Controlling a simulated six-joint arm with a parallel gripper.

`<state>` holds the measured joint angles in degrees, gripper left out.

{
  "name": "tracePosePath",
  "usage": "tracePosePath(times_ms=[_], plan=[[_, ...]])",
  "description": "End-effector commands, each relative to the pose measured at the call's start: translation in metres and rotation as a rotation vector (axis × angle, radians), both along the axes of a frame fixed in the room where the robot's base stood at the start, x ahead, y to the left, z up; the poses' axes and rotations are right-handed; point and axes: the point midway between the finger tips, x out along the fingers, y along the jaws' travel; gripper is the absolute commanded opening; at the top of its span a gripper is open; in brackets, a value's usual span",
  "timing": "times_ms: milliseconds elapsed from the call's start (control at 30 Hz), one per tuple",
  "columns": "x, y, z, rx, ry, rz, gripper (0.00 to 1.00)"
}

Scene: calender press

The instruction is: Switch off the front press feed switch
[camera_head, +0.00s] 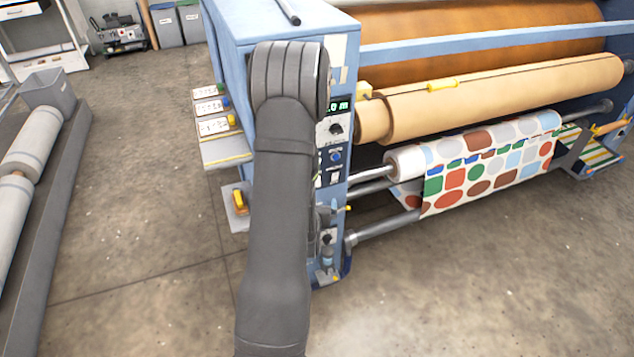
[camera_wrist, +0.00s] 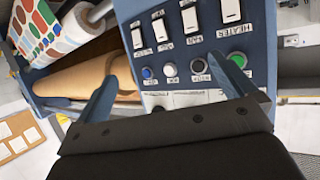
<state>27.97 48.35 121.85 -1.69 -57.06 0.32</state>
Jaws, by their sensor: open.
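The press control panel (camera_wrist: 205,55) fills the middle of the wrist view. It carries a row of white rocker switches: a left one (camera_wrist: 137,37), a second (camera_wrist: 160,28), a third (camera_wrist: 190,18) and one labelled HEATER (camera_wrist: 229,10). The other labels are too small to read, so I cannot tell which is the feed switch. Below are a blue button (camera_wrist: 147,72), a white button (camera_wrist: 170,69) and dark knobs. My gripper (camera_wrist: 168,75) is open and empty, its blue fingers apart in front of the panel.
The blue press (camera_head: 300,22) has a tan roller (camera_head: 500,92) and a patterned fabric roll (camera_head: 490,150) to the right. The floor at left is clear up to grey rolls (camera_head: 30,140).

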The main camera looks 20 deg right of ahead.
Motion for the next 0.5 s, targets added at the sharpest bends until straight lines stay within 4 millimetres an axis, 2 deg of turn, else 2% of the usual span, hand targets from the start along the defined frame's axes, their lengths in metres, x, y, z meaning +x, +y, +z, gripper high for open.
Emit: tracePosePath(times_ms=[200, 467, 500], plan=[[-0.017, 0.008, 0.008, 0.000, 0.000, 0.000, 1.00], [-0.018, 0.009, 0.009, 0.000, 0.000, 0.000, 1.00], [-0.018, 0.009, 0.009, 0.000, 0.000, 0.000, 0.96]])
